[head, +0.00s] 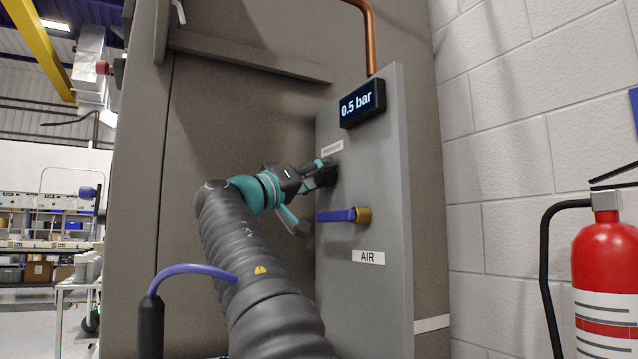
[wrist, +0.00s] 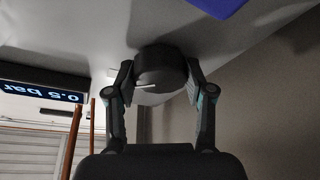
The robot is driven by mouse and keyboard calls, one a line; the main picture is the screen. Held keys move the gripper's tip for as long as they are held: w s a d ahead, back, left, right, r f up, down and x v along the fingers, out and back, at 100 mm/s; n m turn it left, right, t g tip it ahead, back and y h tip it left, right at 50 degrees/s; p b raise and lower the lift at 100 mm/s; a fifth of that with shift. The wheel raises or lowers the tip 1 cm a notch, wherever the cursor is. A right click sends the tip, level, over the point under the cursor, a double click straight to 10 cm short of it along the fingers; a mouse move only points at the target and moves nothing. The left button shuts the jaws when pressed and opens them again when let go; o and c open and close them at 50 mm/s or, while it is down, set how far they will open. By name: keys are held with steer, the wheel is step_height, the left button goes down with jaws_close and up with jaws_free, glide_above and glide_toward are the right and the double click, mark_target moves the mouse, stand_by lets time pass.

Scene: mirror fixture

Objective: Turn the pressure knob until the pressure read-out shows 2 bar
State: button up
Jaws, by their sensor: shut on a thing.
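The pressure knob (head: 325,173) is a black round knob on the grey panel (head: 390,200), below the read-out. In the wrist view the knob (wrist: 160,68) shows a white pointer line and sits between my two fingers. My gripper (head: 312,178) is at the panel, shut on the knob; its fingers also show in the wrist view (wrist: 160,85), one on each side. The read-out (head: 362,103) shows 0.5 bar in light digits. It appears upside down in the wrist view (wrist: 40,92).
A blue-handled valve (head: 340,215) with a brass end sits just below the knob, above an AIR label (head: 369,257). A copper pipe (head: 366,35) runs up from the panel top. A red fire extinguisher (head: 604,265) stands at the right by the white block wall.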

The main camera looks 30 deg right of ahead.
steer(key=m+g, duration=0.1)
steer(key=m, duration=0.2)
steer(key=m+g+h, duration=0.1)
steer(key=m+g, duration=0.1)
steer(key=m, duration=0.1)
steer(key=shift+w, duration=0.15)
steer(key=shift+m+g+p, duration=0.45)
steer(key=shift+m+g, duration=1.05)
steer(key=shift+m, duration=1.5)
steer(key=o, duration=1.2)
steer(key=shift+c, duration=0.2)
